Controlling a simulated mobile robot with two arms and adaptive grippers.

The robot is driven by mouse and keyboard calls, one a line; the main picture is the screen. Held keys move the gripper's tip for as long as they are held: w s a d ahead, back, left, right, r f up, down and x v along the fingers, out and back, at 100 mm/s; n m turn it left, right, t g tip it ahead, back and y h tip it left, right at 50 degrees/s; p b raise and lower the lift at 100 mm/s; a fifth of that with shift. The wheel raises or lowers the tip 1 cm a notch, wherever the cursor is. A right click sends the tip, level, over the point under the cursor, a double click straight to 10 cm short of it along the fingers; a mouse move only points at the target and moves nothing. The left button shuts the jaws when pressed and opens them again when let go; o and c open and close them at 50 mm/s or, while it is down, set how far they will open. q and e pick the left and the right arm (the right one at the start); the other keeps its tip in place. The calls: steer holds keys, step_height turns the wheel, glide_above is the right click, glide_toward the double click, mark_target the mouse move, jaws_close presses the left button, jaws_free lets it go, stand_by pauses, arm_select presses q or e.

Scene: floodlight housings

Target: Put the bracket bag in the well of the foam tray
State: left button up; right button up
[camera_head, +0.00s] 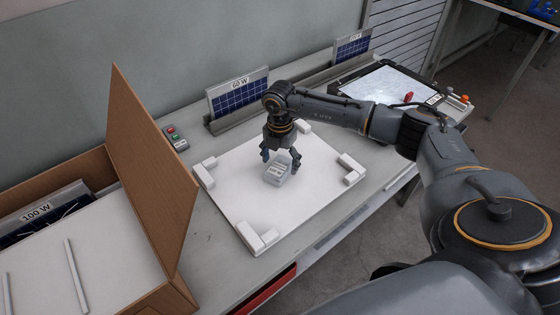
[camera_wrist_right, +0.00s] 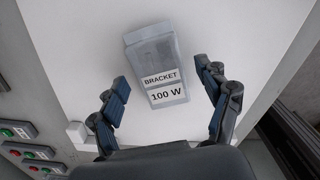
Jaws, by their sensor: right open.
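The bracket bag (camera_head: 277,172) is a small translucent grey packet. In the right wrist view its label (camera_wrist_right: 162,87) reads "BRACKET 100 W". It lies on a flat white board (camera_head: 237,182) with raised white corner blocks. My right gripper (camera_head: 281,163) is just above the bag. In the right wrist view its two fingers (camera_wrist_right: 168,100) are spread on either side of the bag's labelled end, with gaps to it. It holds nothing. I cannot make out a foam tray with a well for certain. My left gripper is not in view.
A cardboard box (camera_head: 150,165) with raised flap stands at left, holding a "100 W" panel (camera_head: 40,212). A "60 W" panel (camera_head: 238,92) stands in a rack behind the board. A button box (camera_head: 174,138) sits left of it. A framed panel (camera_head: 392,88) lies at back right.

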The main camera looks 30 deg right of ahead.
mark_target(279, 165)
step_height(279, 165, up, 12)
steer(key=b, duration=0.1)
steer(key=shift+b, duration=0.3)
